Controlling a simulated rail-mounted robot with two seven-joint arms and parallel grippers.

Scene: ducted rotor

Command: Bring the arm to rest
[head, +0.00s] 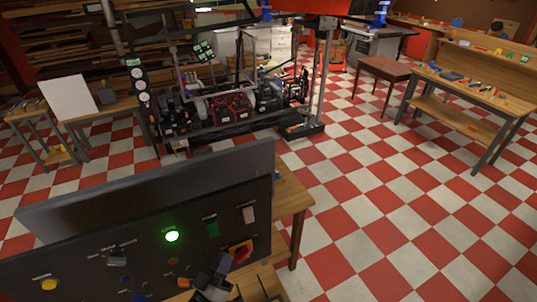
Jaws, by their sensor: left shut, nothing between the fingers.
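My left gripper (222,264) shows at the bottom of the head view, dark grey and seen from above. It is shut and empty. Its fingertips are close to a red and yellow rotary switch (240,250) on a dark control panel (75,268); I cannot tell whether they touch it. A green lamp (171,236) glows on the panel. My right gripper is not in view.
The panel stands at a wooden desk (292,200). Beyond is a machine frame with engine-like parts (230,105). A workbench with tools (475,92) and a small brown table (385,68) stand right. The checkered floor (390,200) between is clear.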

